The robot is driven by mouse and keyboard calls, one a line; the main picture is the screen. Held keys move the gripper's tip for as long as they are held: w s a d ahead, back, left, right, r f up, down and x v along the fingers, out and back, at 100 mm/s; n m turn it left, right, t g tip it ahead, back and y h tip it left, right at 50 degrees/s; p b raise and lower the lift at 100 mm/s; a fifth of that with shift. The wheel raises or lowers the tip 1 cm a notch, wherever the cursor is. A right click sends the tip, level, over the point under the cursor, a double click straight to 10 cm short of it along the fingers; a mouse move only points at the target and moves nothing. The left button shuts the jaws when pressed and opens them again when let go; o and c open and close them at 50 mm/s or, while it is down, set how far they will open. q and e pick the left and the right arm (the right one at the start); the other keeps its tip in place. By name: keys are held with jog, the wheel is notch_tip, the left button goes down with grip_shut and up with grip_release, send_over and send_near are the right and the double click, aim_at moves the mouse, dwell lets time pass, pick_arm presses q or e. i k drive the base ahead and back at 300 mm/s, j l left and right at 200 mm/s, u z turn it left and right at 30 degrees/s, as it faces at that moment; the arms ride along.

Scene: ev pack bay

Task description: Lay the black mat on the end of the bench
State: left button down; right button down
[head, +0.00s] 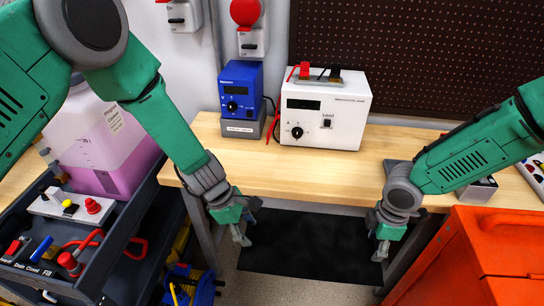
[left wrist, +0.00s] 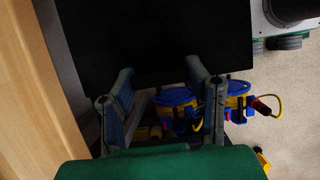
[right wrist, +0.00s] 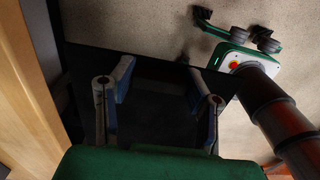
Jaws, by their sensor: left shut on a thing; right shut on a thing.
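The black mat (head: 310,245) is stretched between my two grippers, off the front edge of the bench (head: 330,181), with floor showing below it. My left gripper (head: 241,234) is shut on the mat's left edge; the mat (left wrist: 150,40) fills the upper middle of the left wrist view. My right gripper (head: 381,248) is shut on its right edge, and the mat (right wrist: 155,100) shows between the fingers in the right wrist view. The exact grip on the edge is hard to see.
A blue power supply (head: 241,90) and a white load unit (head: 325,110) stand at the back of the bench. The front middle of the bench top is clear. A dark cart (head: 130,262) stands left, an orange cabinet (head: 480,255) right. Blue-yellow gear (head: 190,285) lies below left.

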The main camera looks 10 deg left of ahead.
aim_at(313, 170)
jog(key=i, duration=0.95)
